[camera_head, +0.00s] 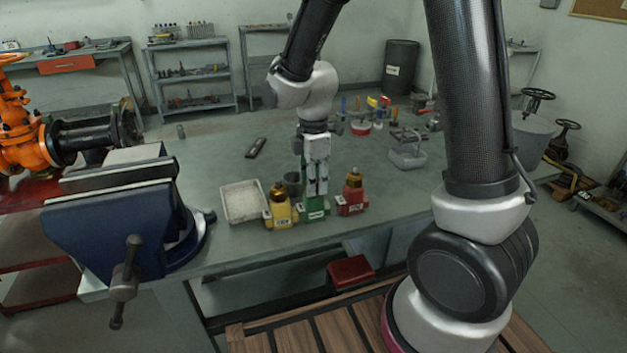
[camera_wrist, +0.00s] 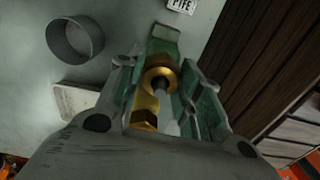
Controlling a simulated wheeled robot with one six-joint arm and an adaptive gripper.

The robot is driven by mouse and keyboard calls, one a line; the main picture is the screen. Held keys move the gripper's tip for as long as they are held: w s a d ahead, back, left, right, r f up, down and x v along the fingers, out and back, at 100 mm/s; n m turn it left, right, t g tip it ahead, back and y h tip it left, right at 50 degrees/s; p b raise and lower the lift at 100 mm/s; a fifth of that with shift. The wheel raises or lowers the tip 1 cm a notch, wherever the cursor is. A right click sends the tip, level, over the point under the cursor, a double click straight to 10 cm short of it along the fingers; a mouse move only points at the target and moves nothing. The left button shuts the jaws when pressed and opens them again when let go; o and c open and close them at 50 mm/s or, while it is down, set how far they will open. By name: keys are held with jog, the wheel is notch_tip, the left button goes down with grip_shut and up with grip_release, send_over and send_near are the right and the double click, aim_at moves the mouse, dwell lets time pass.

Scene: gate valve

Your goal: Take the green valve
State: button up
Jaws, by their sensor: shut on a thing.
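The green valve (camera_head: 314,209) stands near the front edge of the grey workbench, between a yellow valve (camera_head: 280,211) on its left and a red valve (camera_head: 352,199) on its right. My gripper (camera_head: 316,190) points down over the green valve and is shut on its upper part. In the wrist view the green valve (camera_wrist: 166,36) lies between my two fingers, with its brass fitting showing. The fingers hide much of its upper body in the head view. I cannot tell whether its base touches the bench.
A pale shallow tray (camera_head: 231,211) lies left of the yellow valve. A dark cup (camera_head: 292,178) is just behind the valves and shows in the wrist view (camera_wrist: 75,38). A large blue vise (camera_head: 110,225) stands left. A clear bin (camera_head: 408,157) is behind right.

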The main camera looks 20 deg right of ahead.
jog(key=shift+r, duration=0.6)
dwell(0.5)
